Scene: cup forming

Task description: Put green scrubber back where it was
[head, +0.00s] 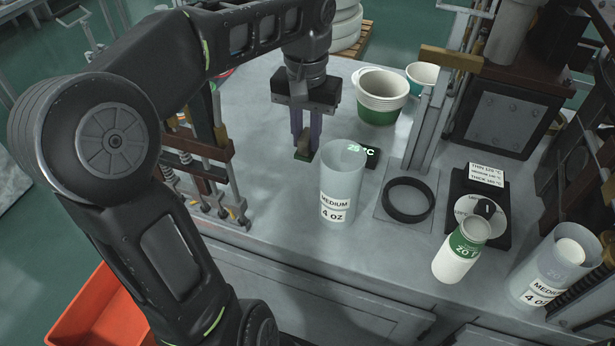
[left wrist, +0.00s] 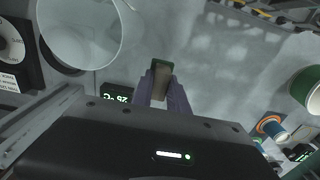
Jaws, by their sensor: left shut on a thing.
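My left gripper (head: 306,150) points down over the grey table, behind and left of the tall clear "MEDIUM 4 OZ" cylinder. It is shut on the green scrubber (head: 302,155), a small block with a green face. In the left wrist view the scrubber (left wrist: 162,68) sits between the purple fingers, its green edge and a tan side showing. In the head view it is close to the table surface; I cannot tell whether it touches. My right gripper is not in view.
The clear cylinder (head: 342,185) stands close to the gripper, with a temperature display (head: 366,155) behind it. Green-and-white cups (head: 381,97) stand farther back. A metal rack (head: 205,165) stands left.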

